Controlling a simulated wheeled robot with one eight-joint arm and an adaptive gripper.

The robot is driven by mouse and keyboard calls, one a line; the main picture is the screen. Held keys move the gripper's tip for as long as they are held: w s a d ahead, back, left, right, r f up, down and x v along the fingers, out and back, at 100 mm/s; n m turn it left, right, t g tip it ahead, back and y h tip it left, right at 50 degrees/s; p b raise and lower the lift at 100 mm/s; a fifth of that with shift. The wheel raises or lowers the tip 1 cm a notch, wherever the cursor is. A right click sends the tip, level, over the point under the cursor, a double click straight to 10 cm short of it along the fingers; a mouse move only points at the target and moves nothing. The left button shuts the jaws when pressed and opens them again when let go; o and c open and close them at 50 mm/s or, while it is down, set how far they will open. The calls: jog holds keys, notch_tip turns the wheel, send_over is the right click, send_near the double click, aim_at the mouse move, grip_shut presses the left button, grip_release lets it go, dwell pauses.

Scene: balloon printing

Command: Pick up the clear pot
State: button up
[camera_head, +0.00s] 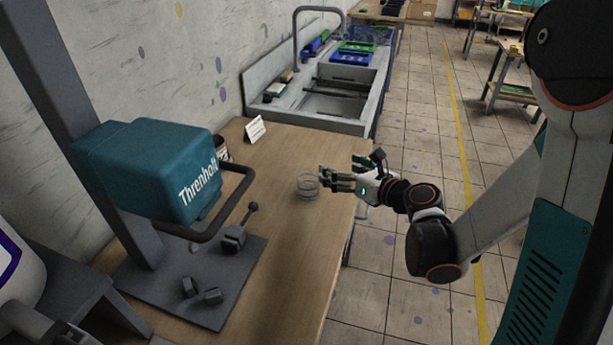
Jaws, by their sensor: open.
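The clear pot (308,186) is a small see-through round container standing on the wooden table, near its right edge. My gripper (328,179) is just to the right of the pot, at about the pot's height, with its fingers pointing left toward it. The fingers are apart and hold nothing. Whether a fingertip touches the pot is too small to tell.
A teal and grey press marked "Threnhold" (150,165) stands on the table at the left. A white card (255,130) and a dark cup (221,149) are behind. A grey sink (335,102) lies beyond the table. Tiled floor (400,255) is open at the right.

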notch_tip(320, 180, down, 5)
jog(key=s+n+g, duration=0.1)
jog(key=n+g, duration=0.1)
jog(key=b, duration=0.2)
send_near(301, 176)
jog(key=shift+w+a+f, duration=0.15)
jog(key=shift+w+f, duration=0.15)
jog(key=shift+w, duration=0.1)
jog(key=shift+b+x, duration=1)
jog(key=shift+x, duration=1.9)
jog(key=shift+r, duration=0.15)
jog(key=shift+c, duration=0.2)
jog(key=c, duration=1)
